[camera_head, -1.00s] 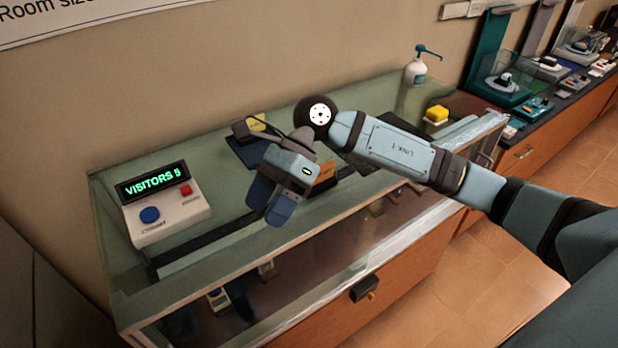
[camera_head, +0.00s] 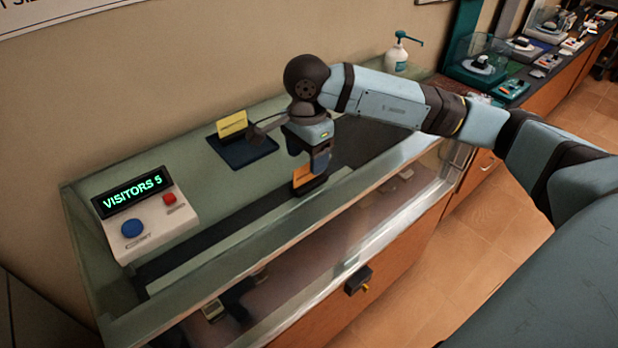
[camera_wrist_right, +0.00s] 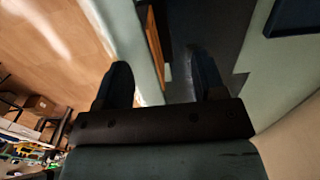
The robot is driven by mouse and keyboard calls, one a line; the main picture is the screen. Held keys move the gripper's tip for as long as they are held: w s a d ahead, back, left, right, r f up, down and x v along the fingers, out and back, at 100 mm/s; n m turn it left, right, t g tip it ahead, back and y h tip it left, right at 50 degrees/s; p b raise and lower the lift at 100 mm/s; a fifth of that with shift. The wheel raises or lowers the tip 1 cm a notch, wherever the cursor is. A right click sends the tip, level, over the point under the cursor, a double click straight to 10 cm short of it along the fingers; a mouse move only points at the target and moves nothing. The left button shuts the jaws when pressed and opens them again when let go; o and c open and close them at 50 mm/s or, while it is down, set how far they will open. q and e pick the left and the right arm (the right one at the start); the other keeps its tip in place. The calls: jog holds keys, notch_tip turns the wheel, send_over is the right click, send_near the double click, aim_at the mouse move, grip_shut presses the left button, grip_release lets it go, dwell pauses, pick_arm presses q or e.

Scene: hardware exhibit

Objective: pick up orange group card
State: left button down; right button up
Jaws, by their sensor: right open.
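The orange group card (camera_head: 303,175) stands in a dark holder on the glass display counter (camera_head: 190,278), near its front edge. My right gripper (camera_head: 317,165) points down just over and behind the card, and its fingers hide part of it. In the right wrist view the two dark fingers (camera_wrist_right: 160,78) are spread apart. The orange edge of the card (camera_wrist_right: 165,22) shows beyond and between them, seen nearly edge-on. The gripper holds nothing. My left gripper is out of view.
A yellow card (camera_head: 232,123) stands on a dark pad (camera_head: 243,155) behind. A visitor counter box (camera_head: 145,225) with blue and red buttons sits at the left. A pump bottle (camera_head: 397,58) stands at the back right. The counter between the box and the card is clear.

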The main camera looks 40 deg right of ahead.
aim_at(307, 181)
jog(key=f, duration=0.2)
jog(key=f+p, duration=0.1)
jog(key=f, duration=0.2)
jog(key=shift+s+a+p, duration=0.15)
jog(key=shift+s+p, duration=0.05)
jog(key=shift+p, duration=0.1)
jog(key=shift+f, duration=0.3)
jog(key=c, duration=1)
